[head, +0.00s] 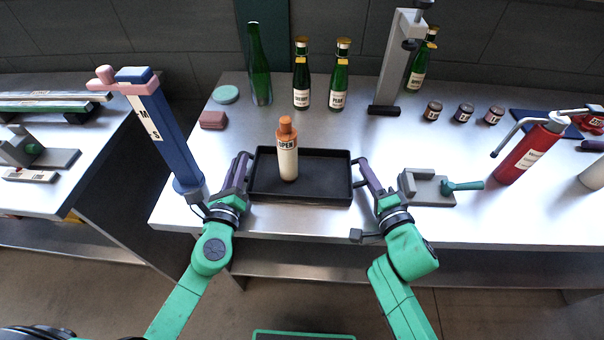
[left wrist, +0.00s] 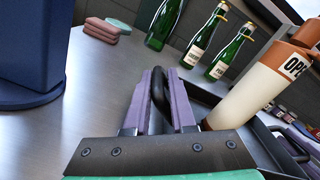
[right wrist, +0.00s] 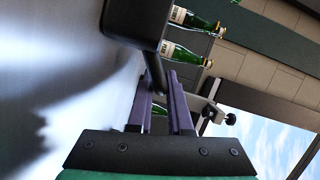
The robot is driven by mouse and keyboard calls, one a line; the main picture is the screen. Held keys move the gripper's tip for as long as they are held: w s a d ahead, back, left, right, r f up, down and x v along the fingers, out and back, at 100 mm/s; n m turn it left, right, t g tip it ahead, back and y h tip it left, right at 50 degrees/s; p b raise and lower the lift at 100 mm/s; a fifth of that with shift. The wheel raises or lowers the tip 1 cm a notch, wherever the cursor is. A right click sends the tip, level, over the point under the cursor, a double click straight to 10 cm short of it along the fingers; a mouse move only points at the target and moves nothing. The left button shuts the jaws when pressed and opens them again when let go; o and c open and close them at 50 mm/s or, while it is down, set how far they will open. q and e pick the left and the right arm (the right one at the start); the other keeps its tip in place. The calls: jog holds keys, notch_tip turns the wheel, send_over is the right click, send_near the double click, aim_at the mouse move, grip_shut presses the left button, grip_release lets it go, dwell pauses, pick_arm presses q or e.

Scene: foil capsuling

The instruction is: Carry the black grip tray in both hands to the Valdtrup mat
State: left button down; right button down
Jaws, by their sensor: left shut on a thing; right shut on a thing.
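The black grip tray (head: 325,190) is level between my two grippers at the front of the steel bench. A cream bottle (head: 288,160) with an orange-brown top and a label like "OPEN" stands upright in its left half. My left gripper (head: 240,178) is shut on the tray's left handle, a black loop between its fingers in the left wrist view (left wrist: 158,95). My right gripper (head: 368,182) is shut on the right handle, also seen in the right wrist view (right wrist: 153,75). I cannot tell whether the tray touches the bench. I can read no Valdtrup name; a dark blue mat (head: 530,121) lies at the far right.
A blue column tool (head: 165,130) stands close left of the tray. A grey clamp fixture (head: 425,187) with a green handle is close right, then a red bottle (head: 528,150). Green bottles (head: 302,80) and a grey stand (head: 396,65) are behind. A second bench (head: 75,160) is left, across a gap.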

pick_arm(q)
jog(key=shift+a+f, duration=0.1)
jog(key=shift+f, duration=0.15)
pick_arm(e)
jog(key=shift+d, duration=0.15)
